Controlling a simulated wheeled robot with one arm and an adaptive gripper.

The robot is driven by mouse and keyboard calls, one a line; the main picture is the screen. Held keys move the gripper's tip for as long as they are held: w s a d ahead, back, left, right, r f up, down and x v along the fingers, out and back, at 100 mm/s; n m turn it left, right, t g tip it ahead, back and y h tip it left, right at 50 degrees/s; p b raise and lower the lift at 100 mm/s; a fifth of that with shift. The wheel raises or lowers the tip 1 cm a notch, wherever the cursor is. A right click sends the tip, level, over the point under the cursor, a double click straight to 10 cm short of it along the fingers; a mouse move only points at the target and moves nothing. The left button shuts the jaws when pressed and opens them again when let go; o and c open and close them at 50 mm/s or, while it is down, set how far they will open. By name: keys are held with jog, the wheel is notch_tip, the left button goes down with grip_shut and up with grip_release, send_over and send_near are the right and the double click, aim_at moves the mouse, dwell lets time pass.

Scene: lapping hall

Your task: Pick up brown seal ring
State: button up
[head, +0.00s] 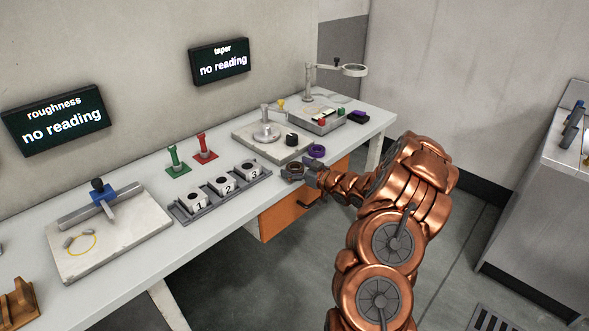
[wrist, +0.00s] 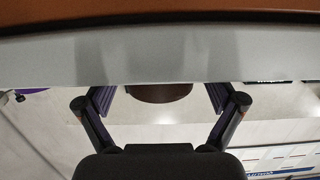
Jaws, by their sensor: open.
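The brown seal ring (head: 291,170) lies on the white bench near its front edge, to the right of the numbered block rack. My gripper (head: 305,174) is low at the bench edge, right beside the ring. In the wrist view my gripper (wrist: 161,97) is open, with one dark finger on each side. The brown ring (wrist: 161,93) shows between the fingers, apart from both. The upper part of the ring is cut off by a pale band across the picture.
A purple ring (head: 317,151) lies just behind my gripper. A rack (head: 221,198) with three numbered blocks stands to the left. A plate with a round-based stand (head: 266,134) and a black cylinder (head: 292,140) is behind. An orange drawer (head: 290,215) hangs under the bench.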

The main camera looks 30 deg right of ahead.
jog(key=c, duration=1.3)
